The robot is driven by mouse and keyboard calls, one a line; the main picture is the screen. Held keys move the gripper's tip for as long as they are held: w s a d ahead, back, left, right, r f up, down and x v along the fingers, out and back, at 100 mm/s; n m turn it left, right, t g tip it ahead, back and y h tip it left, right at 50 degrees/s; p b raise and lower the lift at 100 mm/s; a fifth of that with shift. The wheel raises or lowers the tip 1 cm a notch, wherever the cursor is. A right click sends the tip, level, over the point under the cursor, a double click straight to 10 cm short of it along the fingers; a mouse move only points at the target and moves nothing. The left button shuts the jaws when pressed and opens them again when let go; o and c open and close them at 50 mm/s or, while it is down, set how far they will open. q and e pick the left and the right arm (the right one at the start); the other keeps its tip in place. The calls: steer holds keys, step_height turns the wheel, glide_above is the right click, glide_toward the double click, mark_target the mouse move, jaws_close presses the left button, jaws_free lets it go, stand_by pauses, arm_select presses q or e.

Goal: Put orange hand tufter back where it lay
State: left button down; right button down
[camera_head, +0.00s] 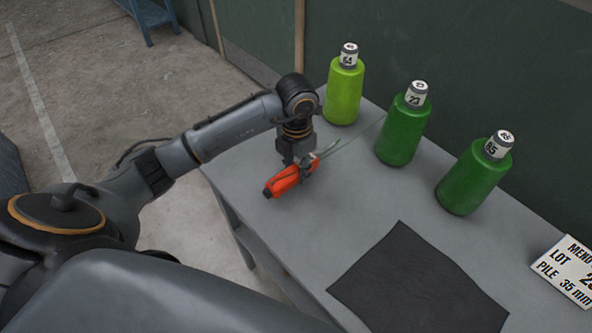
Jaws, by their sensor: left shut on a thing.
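The orange hand tufter (281,182) has an orange body with a dark end pointing to the lower left. My left gripper (309,170) is shut on it near the left edge of the grey table (262,215). Thin greenish strands run from the tufter's far end toward the bottles. The fingers hide part of the tufter, and I cannot tell whether it touches the tabletop. My right gripper is not in view.
A light green bottle (344,92) and two dark green bottles (401,132), (473,178) stand along the back. A dark cloth (407,282) lies at the front, a printed card (568,272) at the right. The table's middle is clear.

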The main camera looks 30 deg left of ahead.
arm_select(q)
steer(key=shift+f+p, duration=0.3)
steer(key=shift+f, duration=0.75)
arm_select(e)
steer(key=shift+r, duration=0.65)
arm_select(q)
steer(key=shift+f, duration=0.1)
steer(key=c, duration=0.8)
jaws_free()
steer(key=shift+s, duration=0.1)
steer(key=shift+c, duration=0.2)
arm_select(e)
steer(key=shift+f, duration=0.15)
